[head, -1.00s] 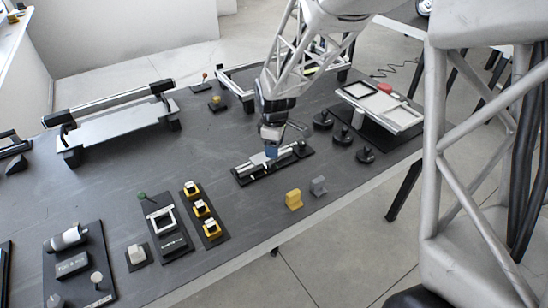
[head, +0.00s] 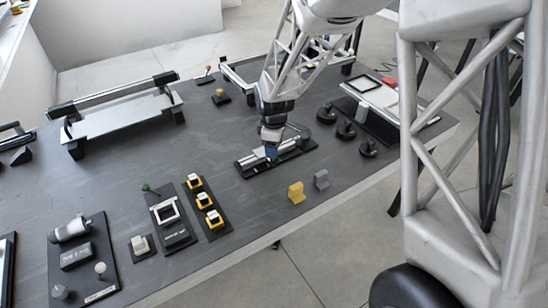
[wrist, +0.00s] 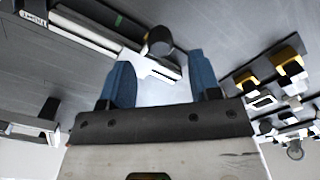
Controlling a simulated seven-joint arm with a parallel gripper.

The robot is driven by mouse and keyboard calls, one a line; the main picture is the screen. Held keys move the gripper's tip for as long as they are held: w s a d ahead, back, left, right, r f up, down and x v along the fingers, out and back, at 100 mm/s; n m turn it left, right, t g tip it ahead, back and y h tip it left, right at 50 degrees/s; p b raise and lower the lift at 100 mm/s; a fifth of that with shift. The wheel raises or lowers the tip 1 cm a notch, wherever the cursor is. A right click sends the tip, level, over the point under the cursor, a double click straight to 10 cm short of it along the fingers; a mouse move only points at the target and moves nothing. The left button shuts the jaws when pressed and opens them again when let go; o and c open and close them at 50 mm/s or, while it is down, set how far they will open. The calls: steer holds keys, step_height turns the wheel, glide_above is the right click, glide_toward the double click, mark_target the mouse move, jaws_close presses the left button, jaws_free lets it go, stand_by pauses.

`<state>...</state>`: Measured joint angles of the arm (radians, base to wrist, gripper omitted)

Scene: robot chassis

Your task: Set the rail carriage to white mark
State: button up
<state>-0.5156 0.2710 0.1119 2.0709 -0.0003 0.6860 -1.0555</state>
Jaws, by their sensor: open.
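The rail unit lies on a black base (head: 246,172) near the middle of the table in the head view. My gripper (head: 271,153) points down at its near-left half. In the wrist view my gripper (wrist: 162,80) is open, its two blue fingers apart. A pale metal block, seemingly the carriage (wrist: 158,92), shows between and beyond the fingers. A dark round knob (wrist: 160,40) stands just past them. The silver rail (wrist: 85,30) runs to the upper left, with a small green mark beside it. I cannot tell whether the fingers touch the carriage. I cannot make out a white mark.
Black round knobs (head: 345,131) stand right of the rail unit. A yellow block (head: 296,193) and a grey block (head: 321,180) stand in front. A panel of yellow-based switches (head: 204,202) lies to the left. The table between this panel and the rail unit is clear.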

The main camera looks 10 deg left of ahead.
steer(key=shift+f, duration=2.6)
jaws_close()
